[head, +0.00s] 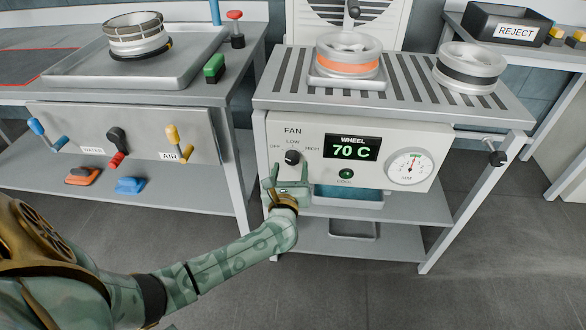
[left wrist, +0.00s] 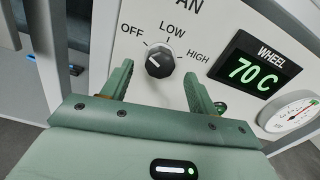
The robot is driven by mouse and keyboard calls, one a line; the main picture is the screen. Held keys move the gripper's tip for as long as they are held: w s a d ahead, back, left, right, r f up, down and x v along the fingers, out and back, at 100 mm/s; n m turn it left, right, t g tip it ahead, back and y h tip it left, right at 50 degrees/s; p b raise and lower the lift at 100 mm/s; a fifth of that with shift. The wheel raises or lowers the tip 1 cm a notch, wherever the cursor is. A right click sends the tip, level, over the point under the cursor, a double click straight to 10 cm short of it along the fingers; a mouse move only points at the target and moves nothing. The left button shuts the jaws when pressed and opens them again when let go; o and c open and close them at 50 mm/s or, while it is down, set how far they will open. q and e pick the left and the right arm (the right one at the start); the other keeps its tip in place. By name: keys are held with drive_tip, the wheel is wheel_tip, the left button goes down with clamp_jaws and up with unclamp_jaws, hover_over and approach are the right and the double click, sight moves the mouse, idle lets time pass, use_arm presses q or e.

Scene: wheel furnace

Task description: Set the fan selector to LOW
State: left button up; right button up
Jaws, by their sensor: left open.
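The fan selector (head: 292,157) is a small black knob on the white panel, below the word FAN, with OFF, LOW and HIGH around it. In the left wrist view the knob (left wrist: 160,64) shows a light pointer mark that appears to face OFF, at its upper left. My left gripper (head: 288,173) is open just below and in front of the knob. In the left wrist view its two green fingers (left wrist: 158,76) stand apart, one on each side below the knob, with nothing between them. Contact with the knob is not visible. My right gripper is not in view.
The wheel display (head: 351,148) reads 70 C, right of the knob. A green button (head: 346,174) and a round gauge (head: 409,168) are on the same panel. Another bench (head: 120,130) with levers stands at left.

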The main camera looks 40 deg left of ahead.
use_arm(q)
drive_tip(key=shift+x, duration=0.75)
drive_tip(key=shift+w+a, duration=0.1)
drive_tip(key=c, duration=1)
